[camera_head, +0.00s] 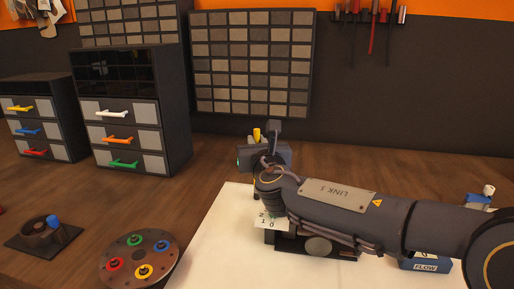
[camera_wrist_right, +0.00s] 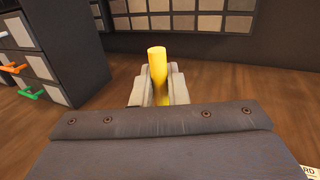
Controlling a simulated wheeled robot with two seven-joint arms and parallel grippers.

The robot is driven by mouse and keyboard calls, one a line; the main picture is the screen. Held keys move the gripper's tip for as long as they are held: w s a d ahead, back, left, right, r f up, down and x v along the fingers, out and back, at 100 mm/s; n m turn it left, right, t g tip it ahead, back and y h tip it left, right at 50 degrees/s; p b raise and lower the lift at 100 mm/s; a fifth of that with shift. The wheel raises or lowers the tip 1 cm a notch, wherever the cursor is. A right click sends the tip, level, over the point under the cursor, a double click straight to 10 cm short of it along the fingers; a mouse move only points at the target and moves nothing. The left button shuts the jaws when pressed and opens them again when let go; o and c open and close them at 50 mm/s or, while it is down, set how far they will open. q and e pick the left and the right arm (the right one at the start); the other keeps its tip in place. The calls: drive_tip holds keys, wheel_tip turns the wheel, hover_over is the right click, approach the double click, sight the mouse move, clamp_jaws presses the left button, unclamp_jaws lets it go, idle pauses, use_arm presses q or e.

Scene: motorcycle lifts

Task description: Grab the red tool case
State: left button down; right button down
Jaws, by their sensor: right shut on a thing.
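I see no red tool case that I can make out in either view. My right gripper (camera_head: 256,141) reaches in from the right over the wooden bench, beyond the white sheet. It is shut on a yellow cylinder (camera_head: 257,133). In the right wrist view, the yellow cylinder (camera_wrist_right: 157,62) stands up between the two pale fingers of the right gripper (camera_wrist_right: 160,90); its lower end is hidden by the gripper body. My left gripper is not in view.
Drawer cabinets (camera_head: 143,133) with coloured handles stand at the back left. A round plate with coloured knobs (camera_head: 138,263) and a black plate with a ring (camera_head: 39,234) lie front left. A white sheet (camera_head: 222,240) and a blue FLOW box (camera_head: 425,265) lie around my right arm.

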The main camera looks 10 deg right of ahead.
drive_tip(key=shift+f, duration=0.15)
drive_tip(key=c, duration=1.4)
unclamp_jaws()
drive_tip(key=shift+c, duration=0.2)
